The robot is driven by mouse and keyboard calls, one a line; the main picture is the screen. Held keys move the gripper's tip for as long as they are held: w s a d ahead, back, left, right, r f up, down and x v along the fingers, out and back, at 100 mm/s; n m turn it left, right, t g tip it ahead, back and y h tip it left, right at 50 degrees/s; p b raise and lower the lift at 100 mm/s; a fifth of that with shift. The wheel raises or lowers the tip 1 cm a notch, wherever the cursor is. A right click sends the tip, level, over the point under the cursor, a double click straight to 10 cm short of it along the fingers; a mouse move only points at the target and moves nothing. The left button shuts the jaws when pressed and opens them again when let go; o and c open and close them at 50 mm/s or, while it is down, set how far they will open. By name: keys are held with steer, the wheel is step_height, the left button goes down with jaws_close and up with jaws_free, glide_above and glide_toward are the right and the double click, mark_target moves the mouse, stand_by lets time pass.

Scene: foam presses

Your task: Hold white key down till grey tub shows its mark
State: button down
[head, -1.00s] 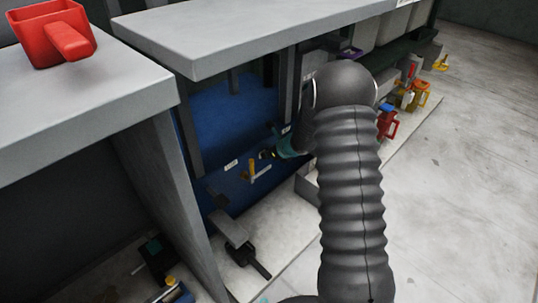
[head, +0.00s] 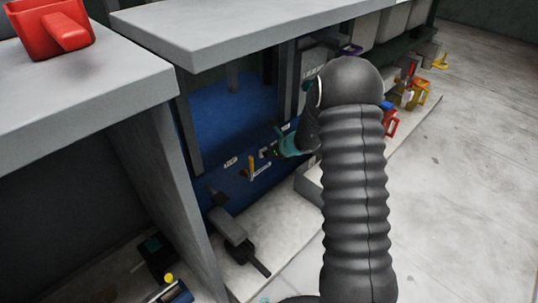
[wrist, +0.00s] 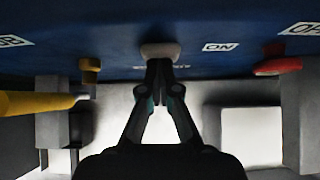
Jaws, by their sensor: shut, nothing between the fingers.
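In the wrist view the white key (wrist: 160,50) sticks out of the blue press face, straight ahead of my gripper (wrist: 158,62). My gripper is shut and empty, its fingertips at the key's lower edge and seeming to touch it. I cannot tell how far the key is pressed in. A label behind the fingertips is mostly hidden. In the head view my gripper (head: 268,152) is at the blue panel, partly hidden by my arm. I cannot make out which thing is the grey tub, and no mark is visible.
A yellow handle (wrist: 35,102) is at the left. Open floor (head: 470,150) is at the right.

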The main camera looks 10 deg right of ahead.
steer(key=s+d+f+p+v, duration=0.1)
steer(key=v, duration=1)
steer(key=shift+s+p, duration=0.25)
steer(key=shift+p, duration=0.1)
steer(key=s+a+r+n+g+p, duration=0.1)
steer(key=s+a+r+n+g, duration=0.15)
steer(key=s+n, duration=0.55)
steer(key=s+a+r+n+g+p, duration=0.1)
steer(key=s+a+r+n+g, duration=0.15)
steer(key=s+n, duration=0.6)
steer(key=s+r+n+t+h+p, duration=0.1)
steer(key=s+r+n+h+p, duration=0.1)
steer(key=s+r+n, duration=0.4)
steer(key=s+r+n+t+h+p, duration=0.2)
steer(key=s+r+n, duration=0.4)
steer(key=s+r, duration=0.7)
step_height(320, 180, up, 6)
steer(key=d+h+p, duration=0.1)
steer(key=p, duration=0.1)
steer(key=shift+s+p, duration=0.2)
steer(key=shift+p, duration=0.1)
